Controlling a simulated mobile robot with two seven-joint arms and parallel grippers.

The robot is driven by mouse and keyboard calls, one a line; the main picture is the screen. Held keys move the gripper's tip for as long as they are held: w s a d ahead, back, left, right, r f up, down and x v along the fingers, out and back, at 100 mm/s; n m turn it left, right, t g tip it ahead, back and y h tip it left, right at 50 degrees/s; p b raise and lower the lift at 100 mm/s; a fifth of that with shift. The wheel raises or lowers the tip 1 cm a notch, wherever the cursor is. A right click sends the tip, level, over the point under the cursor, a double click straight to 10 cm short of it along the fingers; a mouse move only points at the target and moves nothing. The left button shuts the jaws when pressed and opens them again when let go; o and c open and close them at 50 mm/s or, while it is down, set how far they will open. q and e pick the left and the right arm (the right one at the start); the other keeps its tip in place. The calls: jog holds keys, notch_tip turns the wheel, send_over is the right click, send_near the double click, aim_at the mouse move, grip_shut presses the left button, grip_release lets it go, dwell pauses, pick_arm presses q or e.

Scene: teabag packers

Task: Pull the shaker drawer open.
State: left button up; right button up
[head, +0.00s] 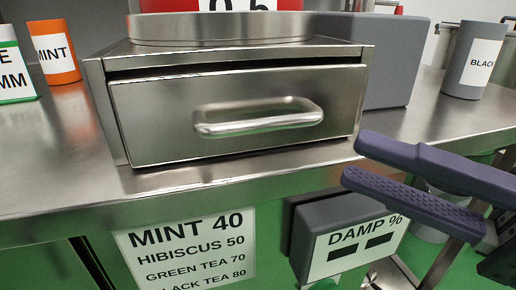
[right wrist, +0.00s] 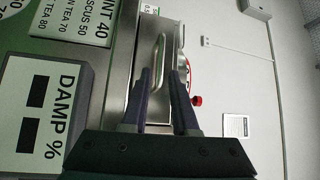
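The shaker drawer (head: 160,122) is a brushed-metal front in a metal housing on the counter. A thin dark gap shows along its top edge. Its bar handle (head: 258,122) is silver and runs across the middle of the front. My right gripper (head: 355,160) is open and empty, to the right of and below the handle in the head view, its two dark purple fingers apart. In the right wrist view the open fingers (right wrist: 160,75) point toward the drawer, and the handle (right wrist: 160,55) appears just beyond their tips, apart from them as far as I can tell. My left gripper is not in view.
A round metal pan (head: 220,28) sits on the housing, before a red display. A grey block (head: 397,60) stands right of it. An orange MINT canister (head: 62,70) and a grey BLACK canister (head: 462,80) stand on the counter. A grey DAMP % box (head: 300,225) hangs below the counter's front edge.

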aim_at(265, 118)
jog(key=x, duration=1)
jog(key=shift+p, duration=0.4)
jog(key=shift+d, duration=0.1)
jog(key=shift+s, duration=0.1)
grip_shut()
dwell(0.6)
